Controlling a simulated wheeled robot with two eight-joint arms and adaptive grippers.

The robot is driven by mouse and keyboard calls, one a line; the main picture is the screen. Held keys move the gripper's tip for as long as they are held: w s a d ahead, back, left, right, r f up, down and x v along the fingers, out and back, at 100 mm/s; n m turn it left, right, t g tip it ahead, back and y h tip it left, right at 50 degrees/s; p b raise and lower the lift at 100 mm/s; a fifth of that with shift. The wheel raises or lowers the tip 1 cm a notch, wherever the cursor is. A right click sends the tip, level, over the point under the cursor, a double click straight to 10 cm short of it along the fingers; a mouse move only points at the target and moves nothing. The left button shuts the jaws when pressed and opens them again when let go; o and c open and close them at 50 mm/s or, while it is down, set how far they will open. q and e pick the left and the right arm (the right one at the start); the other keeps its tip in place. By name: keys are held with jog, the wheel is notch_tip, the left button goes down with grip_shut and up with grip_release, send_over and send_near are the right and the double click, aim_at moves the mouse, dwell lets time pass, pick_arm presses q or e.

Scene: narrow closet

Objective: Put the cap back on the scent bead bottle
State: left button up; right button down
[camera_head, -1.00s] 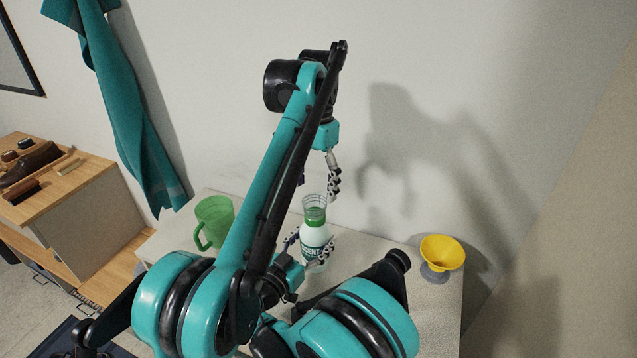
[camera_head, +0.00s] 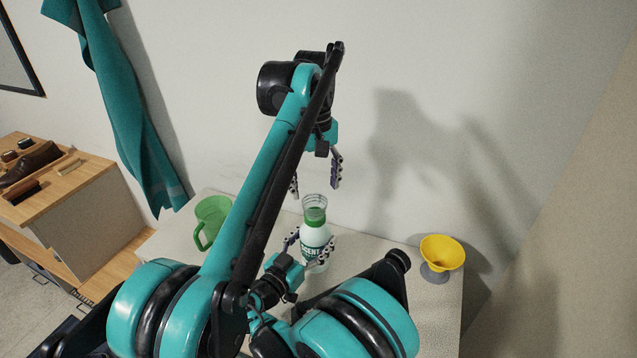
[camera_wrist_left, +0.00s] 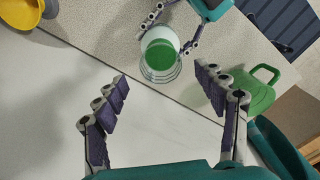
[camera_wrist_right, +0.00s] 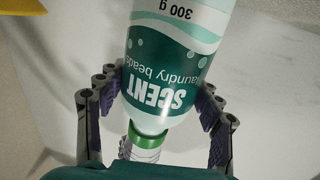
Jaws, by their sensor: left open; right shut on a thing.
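The white scent bead bottle (camera_head: 313,236) stands upright on the table, with a green collar. The clear ribbed cap (camera_head: 314,203) sits over the bottle's top, and looks in line with the neck in the right wrist view (camera_wrist_right: 143,154). I cannot tell how firmly it is seated. My left gripper (camera_head: 315,184) is open and empty above the cap. The left wrist view looks down past its spread fingers onto the clear cap (camera_wrist_left: 160,74). My right gripper (camera_head: 308,250) is shut around the bottle's body, one finger on each side.
A green mug (camera_head: 212,222) stands left of the bottle. A yellow cup on a grey foot (camera_head: 441,254) stands at the right of the pale table (camera_head: 195,265). The wall is close behind. A wooden shelf unit (camera_head: 75,210) and hanging teal towel (camera_head: 130,120) are at the left.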

pick_arm(q)
jog(key=shift+f, duration=4)
jog(key=c, duration=1.3)
jog(key=shift+o, duration=0.2)
jog(key=m, duration=0.4)
jog(key=shift+m, duration=0.3)
jog(key=m, duration=0.3)
jog(key=shift+m, duration=0.3)
jog(key=o, duration=1.3)
